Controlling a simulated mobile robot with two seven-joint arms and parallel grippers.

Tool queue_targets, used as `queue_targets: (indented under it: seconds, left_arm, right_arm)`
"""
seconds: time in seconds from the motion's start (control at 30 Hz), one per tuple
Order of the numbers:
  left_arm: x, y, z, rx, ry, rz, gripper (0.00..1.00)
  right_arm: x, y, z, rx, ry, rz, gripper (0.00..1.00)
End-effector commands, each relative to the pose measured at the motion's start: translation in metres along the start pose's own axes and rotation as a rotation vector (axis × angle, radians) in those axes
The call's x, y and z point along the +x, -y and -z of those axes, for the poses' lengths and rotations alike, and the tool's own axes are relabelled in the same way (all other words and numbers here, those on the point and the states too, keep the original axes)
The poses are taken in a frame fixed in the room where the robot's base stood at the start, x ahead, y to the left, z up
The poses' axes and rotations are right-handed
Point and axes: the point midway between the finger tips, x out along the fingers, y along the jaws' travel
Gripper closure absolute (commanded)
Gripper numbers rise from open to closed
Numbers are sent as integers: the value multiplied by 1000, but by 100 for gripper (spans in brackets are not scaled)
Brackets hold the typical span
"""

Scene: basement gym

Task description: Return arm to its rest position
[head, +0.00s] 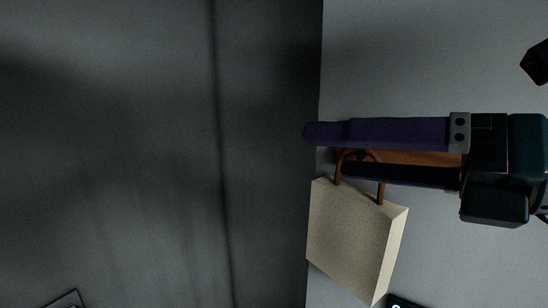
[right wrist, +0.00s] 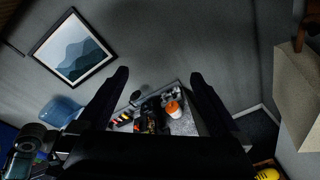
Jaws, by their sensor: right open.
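My right gripper (head: 328,152) comes in from the right in the head view. Its two long dark fingers are parted, one above the other, and I see nothing held between them. In the right wrist view, the open fingers (right wrist: 159,74) stand apart with clear space between their tips. Part of my dark right wrist shows behind the fingers at the right of the head view. My left gripper is not in view.
A beige bag-like block (head: 350,240) with brown handles is close below the right fingers; a beige block (right wrist: 297,100) also shows at right in the wrist view. That view shows a framed mountain picture (right wrist: 74,47), a cluttered surface and an orange-and-white item (right wrist: 173,108).

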Motion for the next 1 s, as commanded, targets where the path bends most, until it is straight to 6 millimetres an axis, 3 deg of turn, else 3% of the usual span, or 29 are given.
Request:
queue_targets:
  seconds: [0.1, 0.2, 0.3, 0.37, 0.47, 0.57, 0.6, 0.7, 0.8, 0.9, 1.0]
  left_arm:
    - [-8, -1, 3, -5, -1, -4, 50]
    - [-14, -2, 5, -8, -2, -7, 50]
    - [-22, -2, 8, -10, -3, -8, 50]
    - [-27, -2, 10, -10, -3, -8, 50]
    - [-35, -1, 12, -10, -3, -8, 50]
    - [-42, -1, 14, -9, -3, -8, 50]
    - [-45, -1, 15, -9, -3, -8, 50]
    - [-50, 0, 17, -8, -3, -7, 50]
    - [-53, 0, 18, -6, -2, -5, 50]
    - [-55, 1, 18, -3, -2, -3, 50]
    - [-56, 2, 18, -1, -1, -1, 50]
  right_arm:
    - [-4, -26, -33, 184, 212, -83, 0]
    - [-22, -35, -68, 419, 448, -137, 0]
    - [-56, -18, -97, 754, 737, -142, 0]
    - [-80, 5, -99, 978, 906, -106, 0]
    - [-118, 49, -70, 1363, 1152, 22, 0]
    - [-148, 78, -5, 1746, 1339, 240, 0]
    - [-156, 82, 27, 1889, 1391, 348, 0]
    - [-171, 71, 100, 2175, 1454, 623, 0]
    - [-180, 47, 153, 2362, 1455, 866, 0]
    - [-185, 25, 184, 2470, 1429, 1037, 0]
    - [-188, 12, 199, 2519, 1407, 1128, 0]
